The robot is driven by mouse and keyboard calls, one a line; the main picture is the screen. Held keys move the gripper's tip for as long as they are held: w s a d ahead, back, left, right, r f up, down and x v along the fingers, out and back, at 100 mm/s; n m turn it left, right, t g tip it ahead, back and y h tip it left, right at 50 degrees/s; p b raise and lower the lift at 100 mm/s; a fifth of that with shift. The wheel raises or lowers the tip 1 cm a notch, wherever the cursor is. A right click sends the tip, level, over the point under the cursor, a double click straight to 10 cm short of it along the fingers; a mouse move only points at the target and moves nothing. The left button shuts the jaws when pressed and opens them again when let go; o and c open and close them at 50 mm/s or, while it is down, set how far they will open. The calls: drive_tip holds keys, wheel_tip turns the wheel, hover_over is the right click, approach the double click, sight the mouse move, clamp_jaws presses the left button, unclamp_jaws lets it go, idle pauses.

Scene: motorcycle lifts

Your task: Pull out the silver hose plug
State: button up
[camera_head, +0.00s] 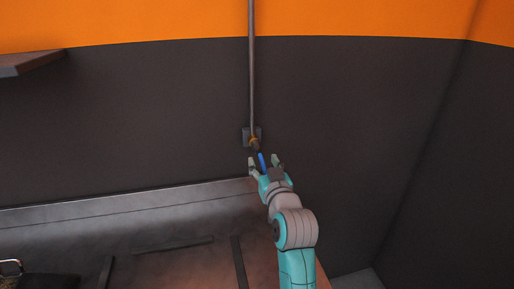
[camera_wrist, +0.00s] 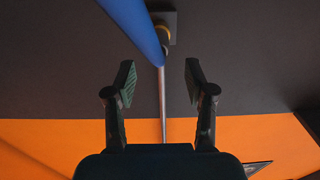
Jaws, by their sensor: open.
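My gripper (camera_head: 264,161) is open below the wall fitting, with its fingers apart. In the wrist view its two fingers (camera_wrist: 160,78) stand on either side of the pipe line, touching nothing that I can see. A small silver piece, which looks like the hose plug (camera_wrist: 165,48), shows just beyond the fingertips beside a brass-coloured ring (camera_wrist: 163,32). A blue hose (camera_wrist: 137,27) crosses close to the camera and partly covers the plug. In the head view the blue hose (camera_head: 262,162) shows between the fingers. The plug is too small to make out clearly there.
A thin vertical metal pipe (camera_head: 251,70) runs down the dark wall to a dark bracket (camera_head: 246,136). A metal bench or lift surface (camera_head: 170,262) lies at lower left. A shelf (camera_head: 28,63) juts out at upper left. The wall right of the pipe is bare.

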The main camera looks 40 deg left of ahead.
sight(257, 149)
drive_tip(key=shift+x, duration=4.2)
clamp_jaws()
drive_tip(key=shift+d, duration=0.1)
drive_tip(key=shift+v, duration=2.95)
